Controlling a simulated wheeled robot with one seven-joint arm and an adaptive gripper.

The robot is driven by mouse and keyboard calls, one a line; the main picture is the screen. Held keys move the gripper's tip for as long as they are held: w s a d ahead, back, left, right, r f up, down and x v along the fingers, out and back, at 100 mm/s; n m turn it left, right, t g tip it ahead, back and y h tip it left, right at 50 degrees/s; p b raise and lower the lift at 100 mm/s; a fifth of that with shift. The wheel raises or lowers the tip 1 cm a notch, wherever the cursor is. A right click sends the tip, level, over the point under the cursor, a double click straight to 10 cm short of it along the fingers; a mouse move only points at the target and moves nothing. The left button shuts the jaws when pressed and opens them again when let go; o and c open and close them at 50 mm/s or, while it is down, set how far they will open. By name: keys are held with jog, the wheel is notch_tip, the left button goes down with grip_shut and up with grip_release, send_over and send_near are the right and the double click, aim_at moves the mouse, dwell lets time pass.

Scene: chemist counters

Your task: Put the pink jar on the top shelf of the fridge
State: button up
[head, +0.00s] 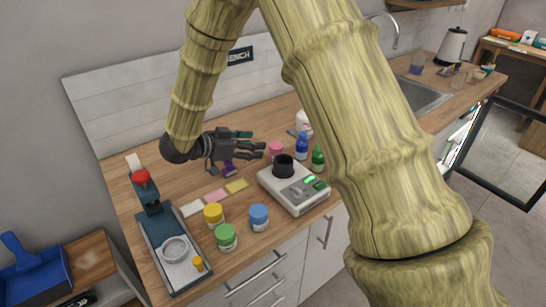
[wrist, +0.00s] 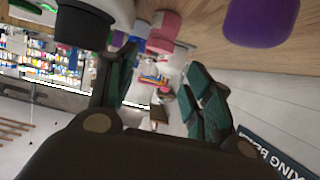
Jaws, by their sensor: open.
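The pink jar (head: 276,149) stands on the wooden counter behind the white device, just beyond my fingertips. It also shows in the wrist view (wrist: 165,27), at the top between and beyond the fingers. My gripper (head: 261,144) is open and empty, reaching right above the counter, with its fingers apart in the wrist view (wrist: 163,65). It does not touch the jar as far as I can see. The fridge (head: 458,142) is at the right under the counter, its glass door (head: 508,150) swung open. My arm hides part of it, and its top shelf is not clear.
A white device (head: 297,190) with a black cup (head: 284,166), a blue bottle (head: 302,146), a green bottle (head: 318,158) and a white bottle (head: 303,122) stand near the jar. Yellow, green and blue jars are at the front.

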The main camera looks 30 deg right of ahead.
aim_at(275, 146)
jog(key=shift+d+f, duration=0.15)
jog(key=shift+d, duration=0.45)
jog(key=p+x, duration=0.1)
jog(key=x, duration=0.3)
jog(key=shift+f, duration=0.1)
jog(key=shift+f+p+x, duration=0.1)
jog(key=shift+p+x, duration=0.3)
jog(key=shift+x, duration=0.95)
jog(key=shift+f+p+x, duration=0.15)
jog(key=shift+p+x, duration=0.25)
jog(key=shift+x, duration=0.9)
jog(key=shift+s+a, duration=0.1)
jog(key=shift+s, duration=0.05)
jog(key=c, duration=0.9)
jog(key=shift+r, duration=0.1)
